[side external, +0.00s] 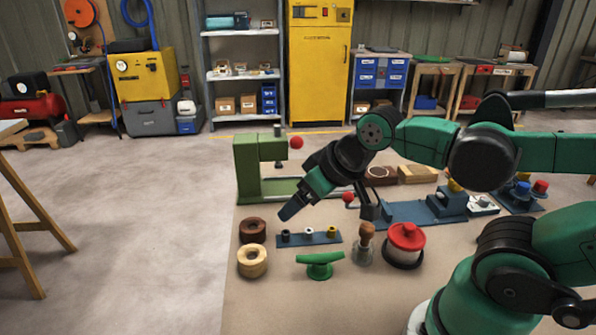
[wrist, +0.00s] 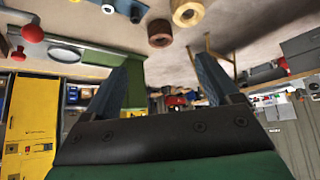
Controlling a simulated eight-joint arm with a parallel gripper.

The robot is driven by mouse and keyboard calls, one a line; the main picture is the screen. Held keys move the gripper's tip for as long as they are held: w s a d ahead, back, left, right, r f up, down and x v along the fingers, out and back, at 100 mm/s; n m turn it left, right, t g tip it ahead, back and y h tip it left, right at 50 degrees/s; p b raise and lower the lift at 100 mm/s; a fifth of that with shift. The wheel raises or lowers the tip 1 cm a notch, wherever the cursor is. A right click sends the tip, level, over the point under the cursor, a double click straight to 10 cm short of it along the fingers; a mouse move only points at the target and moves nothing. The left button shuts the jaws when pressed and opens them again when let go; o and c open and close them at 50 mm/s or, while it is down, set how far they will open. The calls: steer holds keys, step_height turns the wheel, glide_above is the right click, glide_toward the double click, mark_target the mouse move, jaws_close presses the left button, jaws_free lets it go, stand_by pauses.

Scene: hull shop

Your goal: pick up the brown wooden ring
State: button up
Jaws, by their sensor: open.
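The brown wooden ring (side external: 252,237) lies flat on the bench near its left edge, just behind a pale wooden ring (side external: 252,268). In the wrist view the brown ring (wrist: 159,42) shows upper middle, beyond the fingertips, with the pale ring (wrist: 187,20) beside it. My gripper (side external: 329,209) is open and empty, tilted, above the bench to the right of the brown ring and apart from it. The wrist view shows its two blue-grey fingers (wrist: 163,62) spread wide. Nothing hides the brown ring in the side view.
A blue strip with small pegs (side external: 318,239) lies right of the brown ring. A green C-shaped frame (side external: 247,170) stands behind it. A green cleat (side external: 320,269), a wooden-handled tool (side external: 365,240) and a red-topped spool (side external: 405,240) stand in front. Open floor lies to the left.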

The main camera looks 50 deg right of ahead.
steer(key=shift+w, duration=0.1)
steer(key=n+g+y, duration=0.2)
steer(key=n+g, duration=0.1)
steer(key=n, duration=0.3)
glide_toward(253, 229)
steer(key=n, duration=0.1)
steer(key=w+f+n+g+y, duration=0.1)
steer(key=n, duration=0.1)
steer(key=w+f+n, duration=0.1)
steer(key=n, duration=0.1)
steer(key=shift+d+f+g+y, duration=0.1)
steer(key=shift+d+g+y, duration=0.1)
steer(key=shift+g+y, duration=0.15)
steer(key=shift+w+f+n, duration=0.2)
steer(key=shift+f+n, duration=0.3)
steer(key=shift+f, duration=0.1)
steer(key=shift+x, duration=2.55)
steer(key=shift+s+a, duration=0.1)
steer(key=c, duration=1)
